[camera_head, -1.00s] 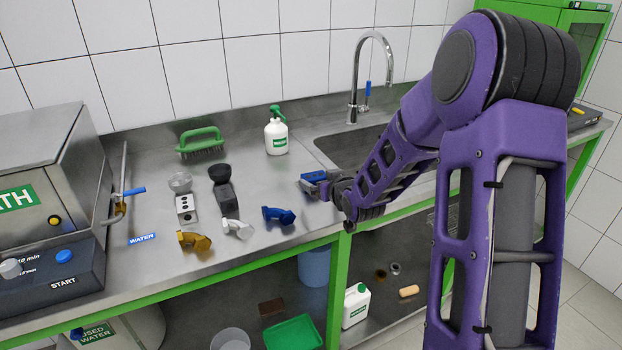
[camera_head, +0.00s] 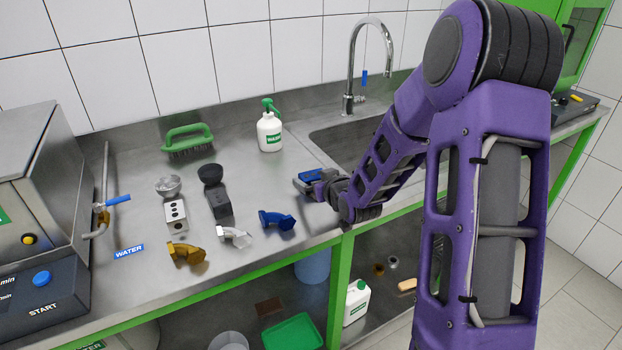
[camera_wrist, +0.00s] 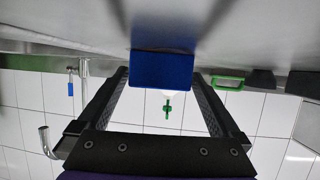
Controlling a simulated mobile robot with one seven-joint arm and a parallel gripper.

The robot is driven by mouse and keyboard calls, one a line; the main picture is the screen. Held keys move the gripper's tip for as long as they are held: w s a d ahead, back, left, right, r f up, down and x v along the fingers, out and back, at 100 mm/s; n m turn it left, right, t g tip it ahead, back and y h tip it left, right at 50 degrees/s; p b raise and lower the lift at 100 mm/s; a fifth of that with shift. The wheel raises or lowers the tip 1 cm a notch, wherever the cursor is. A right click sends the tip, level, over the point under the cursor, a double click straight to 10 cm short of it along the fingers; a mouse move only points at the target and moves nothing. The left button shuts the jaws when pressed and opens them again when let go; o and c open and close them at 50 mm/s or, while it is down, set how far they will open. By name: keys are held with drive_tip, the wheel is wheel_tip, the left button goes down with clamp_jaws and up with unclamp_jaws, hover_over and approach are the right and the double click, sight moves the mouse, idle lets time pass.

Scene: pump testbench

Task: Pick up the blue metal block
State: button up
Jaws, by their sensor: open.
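The blue metal block (camera_head: 308,175) lies on the steel counter near the front edge of the sink, at the tip of my arm. In the wrist view the blue block (camera_wrist: 162,69) shows as a plain blue face between the two finger ends. My gripper (camera_wrist: 160,80) is open, with a finger on either side of the block; I cannot tell whether they touch it. In the head view my gripper (camera_head: 326,185) is partly hidden by my wrist and reaches the block from the right.
A blue pipe fitting (camera_head: 277,219), a silver fitting (camera_head: 234,236) and a brass fitting (camera_head: 187,254) lie to the left. A white spray bottle (camera_head: 269,131) and green brush (camera_head: 187,141) stand behind. The sink (camera_head: 345,140) with its faucet (camera_head: 351,70) lies behind the block.

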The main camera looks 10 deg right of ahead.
drive_tip(key=shift+r, duration=0.1)
drive_tip(key=c, duration=1.5)
